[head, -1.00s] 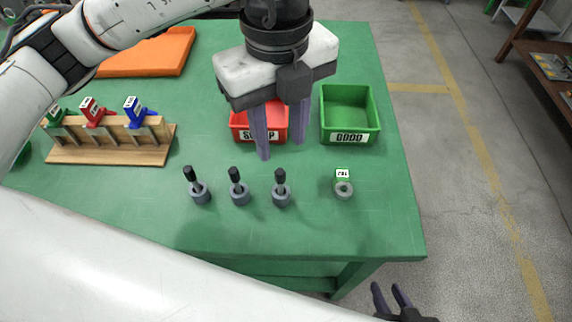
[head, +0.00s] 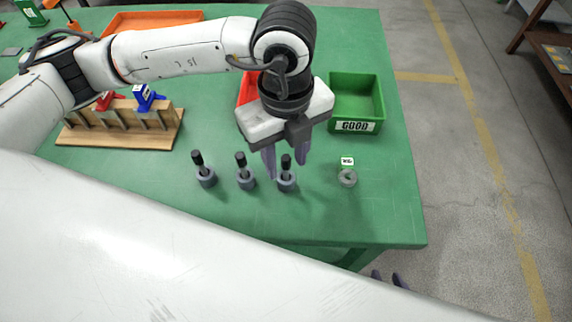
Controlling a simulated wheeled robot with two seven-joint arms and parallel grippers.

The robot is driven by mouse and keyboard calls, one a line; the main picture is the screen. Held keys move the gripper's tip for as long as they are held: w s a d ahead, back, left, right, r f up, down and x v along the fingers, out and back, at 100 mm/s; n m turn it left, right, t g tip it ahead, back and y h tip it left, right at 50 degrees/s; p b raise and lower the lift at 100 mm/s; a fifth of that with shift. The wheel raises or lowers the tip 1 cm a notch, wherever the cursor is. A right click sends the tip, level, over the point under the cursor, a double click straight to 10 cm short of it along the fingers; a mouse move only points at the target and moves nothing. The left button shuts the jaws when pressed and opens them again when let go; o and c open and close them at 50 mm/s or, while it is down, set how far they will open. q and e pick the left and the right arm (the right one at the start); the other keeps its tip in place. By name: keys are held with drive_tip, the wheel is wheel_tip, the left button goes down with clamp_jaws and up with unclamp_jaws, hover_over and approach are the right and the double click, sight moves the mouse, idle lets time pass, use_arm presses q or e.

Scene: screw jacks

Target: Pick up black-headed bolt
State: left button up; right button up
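Three black-headed bolts stand upright in grey round bases on the green table: a left one (head: 198,159), a middle one (head: 241,160) and a right one (head: 286,163). My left gripper (head: 287,170) is open and points down at the right bolt. Its two fingers appear on either side of that bolt's black head, with a gap on each side. I cannot tell whether the fingertips are level with the head or behind it. My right gripper (head: 389,279) is open and empty, low beyond the table's front edge, mostly hidden by my white arm.
A green GOOD bin (head: 355,127) and a partly hidden red bin (head: 244,112) are behind. A wooden rack (head: 120,137) with coloured pieces is at left. The table front is clear.

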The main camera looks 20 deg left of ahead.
use_arm(q)
clamp_jaws()
